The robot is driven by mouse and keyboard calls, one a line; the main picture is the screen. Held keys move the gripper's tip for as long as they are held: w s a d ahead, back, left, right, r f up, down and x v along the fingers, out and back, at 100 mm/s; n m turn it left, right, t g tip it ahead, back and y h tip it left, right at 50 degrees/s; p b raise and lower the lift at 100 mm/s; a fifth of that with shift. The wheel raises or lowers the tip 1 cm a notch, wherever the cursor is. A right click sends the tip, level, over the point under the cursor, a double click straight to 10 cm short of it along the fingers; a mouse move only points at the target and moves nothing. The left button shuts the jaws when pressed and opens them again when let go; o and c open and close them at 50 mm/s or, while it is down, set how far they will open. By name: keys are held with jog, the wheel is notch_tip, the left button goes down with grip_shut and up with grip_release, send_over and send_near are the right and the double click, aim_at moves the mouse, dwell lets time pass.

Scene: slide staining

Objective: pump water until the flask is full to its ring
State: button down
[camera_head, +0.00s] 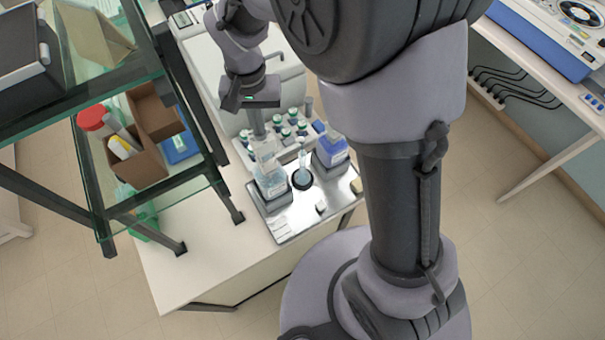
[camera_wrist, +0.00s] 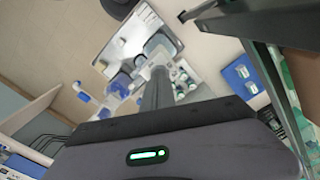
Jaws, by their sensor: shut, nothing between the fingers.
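My gripper (camera_head: 258,130) is shut and points down over the left bottle (camera_head: 270,178), a clear one with a white label, on the metal tray (camera_head: 290,221). The fingertips are close to the top of this bottle; I cannot tell whether they touch it. The wrist view also shows the shut fingers (camera_wrist: 158,78) reaching toward the tray (camera_wrist: 105,65). The flask (camera_head: 303,163) is small, clear and narrow-necked, and stands upright on a round black base beside the left bottle. Its water level and ring are too small to make out.
A bottle of blue liquid (camera_head: 332,147) stands right of the flask. Several green-and-white capped bottles (camera_head: 291,122) stand in a rack behind. A glass-shelved rack (camera_head: 196,185) with dark posts stands close on the left. The front of the white bench (camera_head: 190,270) is clear.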

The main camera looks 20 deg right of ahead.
jog(key=shift+f+b, duration=1.1)
jog(key=shift+f, duration=0.45)
jog(key=shift+r+p, duration=2.1)
jog(key=shift+r, duration=0.85)
jog(key=shift+r, duration=0.1)
notch_tip(320, 180, up, 5)
jog(key=p, duration=0.3)
jog(key=shift+p, duration=0.4)
jog(key=shift+f, duration=0.2)
